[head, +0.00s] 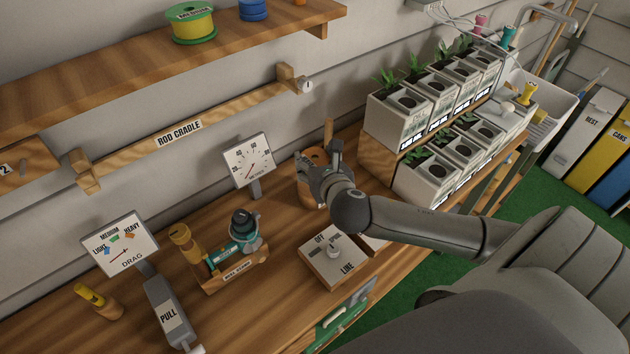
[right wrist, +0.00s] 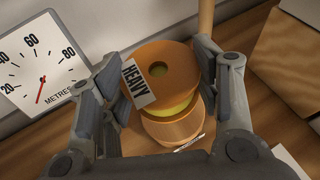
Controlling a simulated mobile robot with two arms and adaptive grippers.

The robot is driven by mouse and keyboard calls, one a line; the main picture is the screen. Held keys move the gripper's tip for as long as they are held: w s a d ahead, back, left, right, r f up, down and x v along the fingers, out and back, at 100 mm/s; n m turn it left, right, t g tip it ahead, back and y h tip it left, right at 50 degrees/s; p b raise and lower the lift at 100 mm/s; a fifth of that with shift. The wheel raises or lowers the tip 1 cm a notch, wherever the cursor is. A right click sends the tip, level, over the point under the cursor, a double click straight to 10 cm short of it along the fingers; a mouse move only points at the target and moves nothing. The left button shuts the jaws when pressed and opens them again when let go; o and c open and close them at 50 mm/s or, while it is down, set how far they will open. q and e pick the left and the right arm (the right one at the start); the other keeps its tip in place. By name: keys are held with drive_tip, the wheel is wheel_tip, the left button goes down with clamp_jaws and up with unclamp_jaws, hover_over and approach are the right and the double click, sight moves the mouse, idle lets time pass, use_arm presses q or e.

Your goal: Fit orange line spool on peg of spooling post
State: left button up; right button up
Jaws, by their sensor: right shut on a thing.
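The orange line spool (right wrist: 158,82) has a HEAVY label, a round centre hole and yellow line below its top flange. It sits between the two fingers of my right gripper (right wrist: 165,70), which is shut on it. In the head view my right gripper (head: 320,172) hides most of the spool (head: 314,156) above the back of the bench. A wooden round piece (right wrist: 175,130) with a small label lies below the spool; I cannot tell if they touch. An upright wooden rod (right wrist: 206,18) stands behind the spool, and shows in the head view too (head: 329,130). No peg tip shows through the hole.
The METRES dial (head: 249,160) stands left of the gripper. The LINE switch box (head: 334,260) is in front. A reel stand (head: 236,277) is further left. Tiered planter cartons (head: 428,182) stand close on the right. A green-rimmed spool (head: 192,22) is on the shelf.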

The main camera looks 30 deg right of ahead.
drive_tip(key=shift+p, duration=0.45)
idle(0.7)
drive_tip(key=shift+f+b, duration=1.35)
drive_tip(key=shift+f, duration=1.2)
idle(1.2)
drive_tip(key=o, duration=1.1)
drive_tip(key=shift+o, duration=0.2)
drive_tip(key=o, duration=0.4)
drive_tip(key=shift+c, duration=0.2)
